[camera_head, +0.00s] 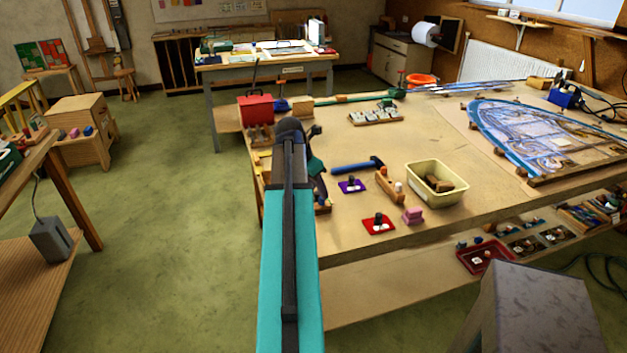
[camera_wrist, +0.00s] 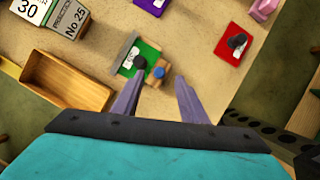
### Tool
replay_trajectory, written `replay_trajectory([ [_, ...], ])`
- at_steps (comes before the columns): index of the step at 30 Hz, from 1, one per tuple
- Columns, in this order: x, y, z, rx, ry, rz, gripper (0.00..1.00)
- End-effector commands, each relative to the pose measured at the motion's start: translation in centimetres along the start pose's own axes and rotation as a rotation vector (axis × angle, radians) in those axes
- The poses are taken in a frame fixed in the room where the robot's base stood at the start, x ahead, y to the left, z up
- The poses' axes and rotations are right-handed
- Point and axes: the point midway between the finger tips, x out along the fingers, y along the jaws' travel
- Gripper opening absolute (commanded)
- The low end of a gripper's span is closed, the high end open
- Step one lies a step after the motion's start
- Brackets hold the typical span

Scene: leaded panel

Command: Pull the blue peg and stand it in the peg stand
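In the wrist view the blue peg (camera_wrist: 159,72) shows as a round blue top on a small pale wooden piece, beside a green card (camera_wrist: 148,52). My gripper (camera_wrist: 160,77) is open, its two grey-purple fingers apart. The blue top appears between the fingertips; how far below them it lies is unclear. In the head view my arm hides most of the gripper and this spot. A wooden block (camera_head: 389,189) with small coloured tops stands on the workbench right of my arm; I cannot tell if it is the peg stand.
On the workbench (camera_head: 350,236) lie a purple card (camera_head: 351,186), a red card (camera_head: 378,224), a blue hammer (camera_head: 357,167) and a cream tub (camera_head: 437,184). The leaded panel (camera_head: 545,138) lies at right. An open wooden box (camera_wrist: 67,84) is left of my fingers.

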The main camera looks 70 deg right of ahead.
Motion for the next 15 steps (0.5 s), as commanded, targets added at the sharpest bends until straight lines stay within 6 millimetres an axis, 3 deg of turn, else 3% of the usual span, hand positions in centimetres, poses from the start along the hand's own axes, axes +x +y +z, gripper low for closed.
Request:
replay_trajectory([
  [15,4.0,0.0,0.0,-0.001,0.000,0.000,0.39],
])
